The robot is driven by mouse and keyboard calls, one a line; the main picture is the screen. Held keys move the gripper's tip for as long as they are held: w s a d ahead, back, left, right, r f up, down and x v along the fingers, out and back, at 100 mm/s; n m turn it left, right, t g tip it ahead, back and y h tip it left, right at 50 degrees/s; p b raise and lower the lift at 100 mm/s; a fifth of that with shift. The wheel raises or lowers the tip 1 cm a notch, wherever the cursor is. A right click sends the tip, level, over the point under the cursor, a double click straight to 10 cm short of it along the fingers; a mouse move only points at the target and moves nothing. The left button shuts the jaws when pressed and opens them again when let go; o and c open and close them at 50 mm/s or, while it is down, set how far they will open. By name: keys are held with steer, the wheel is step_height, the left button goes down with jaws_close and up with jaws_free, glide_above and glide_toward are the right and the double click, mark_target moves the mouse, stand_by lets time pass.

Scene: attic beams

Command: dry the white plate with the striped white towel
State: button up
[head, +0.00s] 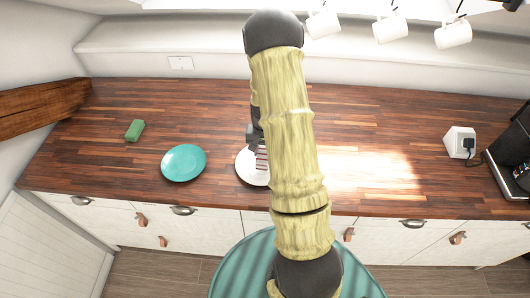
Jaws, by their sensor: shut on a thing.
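The white plate (244,168) lies on the wooden counter near its front edge, left of my arm. My arm hides its right part. The striped white towel (262,158), with red stripes, shows as a small patch over the plate, beside the arm. My gripper (256,143) is at the towel, above the plate, and is shut on the towel. My arm partly covers its fingers. I cannot tell whether the towel touches the plate.
A teal plate (184,162) lies to the left on the counter (340,120), with a green sponge (135,130) farther left. A white socket box (460,142) and a black machine (513,150) stand at the right. White mugs (390,28) hang above.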

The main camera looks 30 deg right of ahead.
steer(key=shift+w+a+f+b, duration=0.15)
steer(key=shift+a+f+b, duration=0.1)
steer(key=shift+f, duration=0.2)
steer(key=shift+w+a+f+b, duration=0.1)
steer(key=shift+w+a+f, duration=0.1)
steer(key=shift+f, duration=0.25)
steer(key=shift+s, duration=0.1)
steer(key=o, duration=0.3)
steer(key=c, duration=0.3)
steer(key=shift+f+b, duration=0.5)
steer(key=shift+f, duration=0.15)
steer(key=shift+f+b, duration=0.5)
steer(key=shift+f, duration=0.25)
